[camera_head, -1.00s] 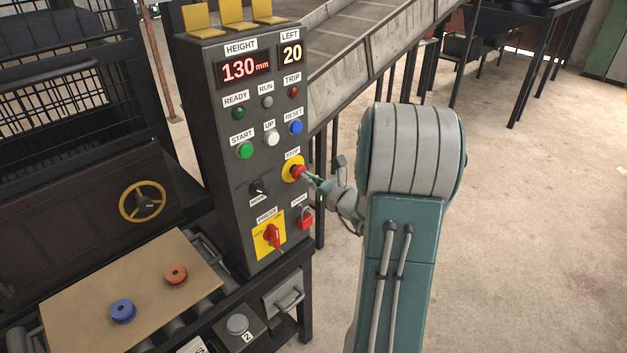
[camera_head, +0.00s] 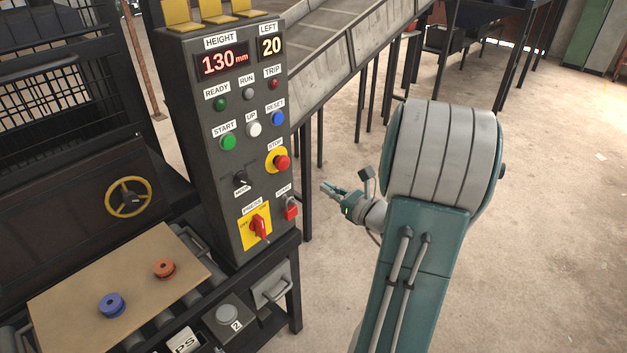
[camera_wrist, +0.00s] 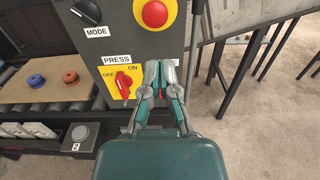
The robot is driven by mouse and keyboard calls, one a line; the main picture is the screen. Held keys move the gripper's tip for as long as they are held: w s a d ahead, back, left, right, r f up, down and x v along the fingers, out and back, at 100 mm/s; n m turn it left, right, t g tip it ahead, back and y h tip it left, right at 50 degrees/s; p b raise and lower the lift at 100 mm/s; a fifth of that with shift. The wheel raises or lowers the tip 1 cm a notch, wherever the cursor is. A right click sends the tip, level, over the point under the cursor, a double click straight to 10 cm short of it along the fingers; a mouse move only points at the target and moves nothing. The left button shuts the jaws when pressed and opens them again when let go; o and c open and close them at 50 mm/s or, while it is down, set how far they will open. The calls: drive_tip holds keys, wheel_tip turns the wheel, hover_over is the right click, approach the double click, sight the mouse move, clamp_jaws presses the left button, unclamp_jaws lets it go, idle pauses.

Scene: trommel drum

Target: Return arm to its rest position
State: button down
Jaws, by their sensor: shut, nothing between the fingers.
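My gripper (camera_head: 326,188) is shut and empty, with its fingertips together. In the head view it is held in the air to the right of the control panel (camera_head: 203,153), apart from the red STOP button (camera_head: 282,162) on its yellow base. In the wrist view my gripper (camera_wrist: 160,66) points toward the panel. The STOP button (camera_wrist: 154,13) shows above the fingertips there, and the yellow PRESS switch plate with its red handle (camera_wrist: 123,84) lies left of them. My arm stands bent at the right of the head view.
A tan board (camera_head: 130,290) on rollers holds a blue spool (camera_head: 112,305) and an orange spool (camera_head: 164,268). A conveyor chute (camera_head: 345,60) on dark legs stands behind. The concrete floor right of my arm is open.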

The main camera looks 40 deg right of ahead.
drive_tip(key=shift+s+a, duration=0.2)
drive_tip(key=shift+s, duration=0.85)
drive_tip(key=shift+d, duration=0.15)
